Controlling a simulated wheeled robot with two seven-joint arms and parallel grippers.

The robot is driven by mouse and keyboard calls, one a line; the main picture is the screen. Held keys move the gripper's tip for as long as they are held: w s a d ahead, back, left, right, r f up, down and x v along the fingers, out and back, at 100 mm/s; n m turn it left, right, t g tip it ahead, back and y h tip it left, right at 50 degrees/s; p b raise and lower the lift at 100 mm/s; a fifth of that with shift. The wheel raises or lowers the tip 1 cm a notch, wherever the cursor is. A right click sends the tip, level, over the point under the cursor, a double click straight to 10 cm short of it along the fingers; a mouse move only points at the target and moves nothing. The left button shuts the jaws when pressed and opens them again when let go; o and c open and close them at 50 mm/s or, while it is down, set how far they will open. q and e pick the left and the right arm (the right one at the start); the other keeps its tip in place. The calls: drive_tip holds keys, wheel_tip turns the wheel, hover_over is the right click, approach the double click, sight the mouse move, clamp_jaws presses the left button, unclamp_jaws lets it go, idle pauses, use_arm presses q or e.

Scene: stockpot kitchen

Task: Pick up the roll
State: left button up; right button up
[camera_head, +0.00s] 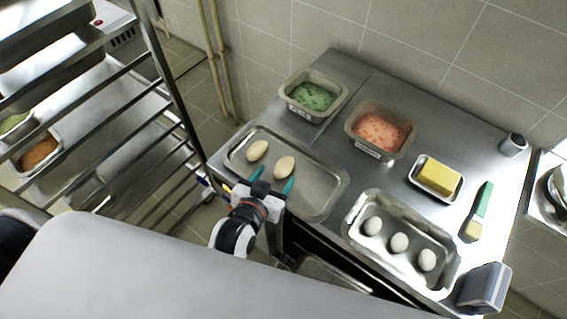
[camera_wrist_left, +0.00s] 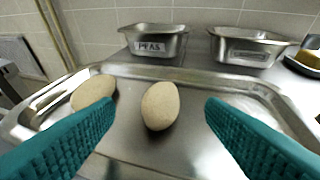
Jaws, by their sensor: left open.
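Two pale oval rolls lie on a shallow metal tray (camera_head: 318,196) at the left of the steel counter. One roll (camera_head: 285,167) is nearer my left gripper, and the other roll (camera_head: 257,150) lies to its left. My left gripper (camera_head: 272,182) is open and empty at the tray's front edge, its teal fingers pointing at the rolls. In the left wrist view, the nearer roll (camera_wrist_left: 160,105) shows between the fingers but farther out, apart from them. The other roll (camera_wrist_left: 93,91) is left of it, partly behind the left finger. My right gripper is not in view.
Behind the tray stand a container of peas (camera_head: 313,96) and one with orange-pink food (camera_head: 380,132). A rack (camera_head: 160,82) stands left.

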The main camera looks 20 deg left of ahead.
sight(280, 173)
use_arm(q)
drive_tip(key=shift+f+p+x, duration=0.2)
drive_tip(key=shift+p+x, duration=0.15)
drive_tip(key=shift+x, duration=1)
drive_tip(key=shift+f+p+x, duration=0.15)
drive_tip(key=shift+p+x, duration=0.2)
drive_tip(key=shift+x, duration=1)
drive_tip(key=shift+s, duration=0.3)
drive_tip(key=c, duration=1.1)
